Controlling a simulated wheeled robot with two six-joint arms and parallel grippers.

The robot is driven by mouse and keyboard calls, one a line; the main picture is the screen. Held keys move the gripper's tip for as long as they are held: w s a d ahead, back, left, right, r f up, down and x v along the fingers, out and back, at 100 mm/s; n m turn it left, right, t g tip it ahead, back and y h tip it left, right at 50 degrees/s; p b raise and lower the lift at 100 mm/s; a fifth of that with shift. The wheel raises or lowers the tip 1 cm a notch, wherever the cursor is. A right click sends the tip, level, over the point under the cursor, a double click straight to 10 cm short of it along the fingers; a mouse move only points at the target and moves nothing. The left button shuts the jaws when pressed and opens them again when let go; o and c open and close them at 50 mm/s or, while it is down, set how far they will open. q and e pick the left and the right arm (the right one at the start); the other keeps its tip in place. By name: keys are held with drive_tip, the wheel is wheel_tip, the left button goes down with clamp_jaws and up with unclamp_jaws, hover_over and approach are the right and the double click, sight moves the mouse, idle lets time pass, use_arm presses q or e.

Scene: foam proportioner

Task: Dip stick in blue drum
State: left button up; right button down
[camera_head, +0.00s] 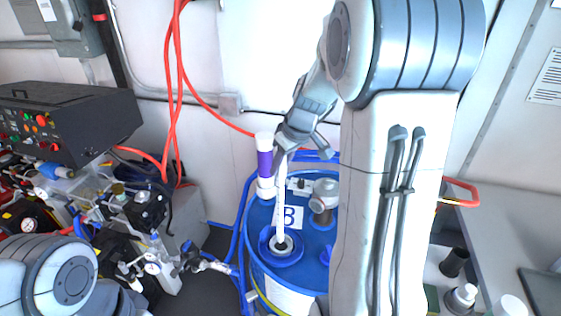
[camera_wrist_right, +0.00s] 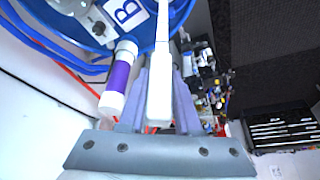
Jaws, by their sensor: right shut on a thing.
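The blue drum (camera_head: 258,268), marked with a white B label (camera_head: 291,216), stands at the lower middle of the head view. Its top also shows in the right wrist view (camera_wrist_right: 92,40). My right gripper (camera_head: 288,143) is shut on the white stick (camera_head: 281,200) above the drum; the gripper (camera_wrist_right: 161,72) and stick (camera_wrist_right: 161,45) show in the wrist view too. The stick hangs nearly upright, and its lower end meets the round opening (camera_head: 282,246) on the drum top. How deep it reaches is hidden. My left gripper is out of view.
A white tube with a purple band (camera_head: 265,163) stands close left of the stick and gripper. A grey fitting (camera_head: 322,200) rises from the drum top. Red and blue hoses run behind. A black control box (camera_head: 70,125) and piping fill the left; a grey counter (camera_head: 500,235) is right.

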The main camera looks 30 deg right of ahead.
drive_tip(key=b, duration=0.6)
hover_over(282, 220)
drive_tip(key=shift+w+f, duration=0.15)
drive_tip(key=shift+f, duration=2)
drive_tip(key=shift+w+f, duration=0.1)
drive_tip(key=shift+f, duration=2)
wheel_tip(282, 220, down, 14)
drive_tip(key=b, duration=1.3)
drive_tip(key=shift+r+b, duration=0.1)
drive_tip(key=shift+b, duration=0.25)
drive_tip(key=shift+r, duration=0.1)
wheel_tip(282, 220, up, 26)
drive_tip(key=p, duration=1.9)
drive_tip(key=shift+p, duration=0.35)
